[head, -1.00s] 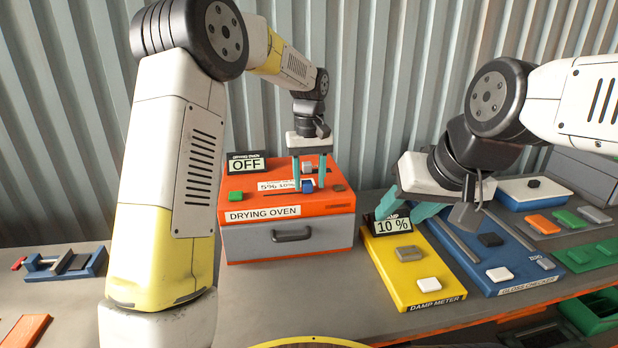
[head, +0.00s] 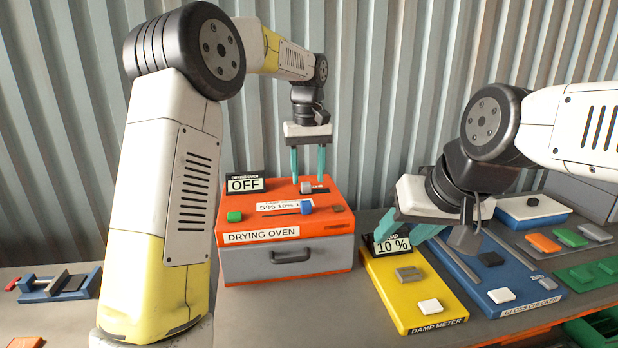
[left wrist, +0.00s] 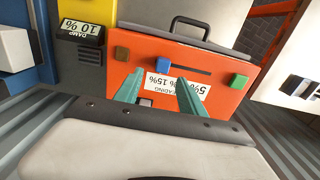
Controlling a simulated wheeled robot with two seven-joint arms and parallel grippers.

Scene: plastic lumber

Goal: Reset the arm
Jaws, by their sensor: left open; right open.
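My left gripper (head: 308,164) is open and empty, pointing down above the back of the orange drying oven (head: 340,217). Its teal fingers are above the oven top and show over the reading label in the left wrist view (left wrist: 158,90). The oven has a green button (head: 234,216), a blue slider knob (head: 306,207) and a grey knob (head: 306,188). Its sign (head: 245,184) reads OFF. My right gripper (head: 412,226) is open, over the back of the yellow damp meter (head: 403,303), near its 10 % display (head: 392,245). Whether its fingers touch anything is unclear.
The blue gloss checker (head: 530,290) stands right of the damp meter. A blue-and-white box (head: 535,212) and several coloured pieces lie at the right. A blue vise (head: 60,286) is at the far left. A corrugated wall (head: 400,90) closes the back.

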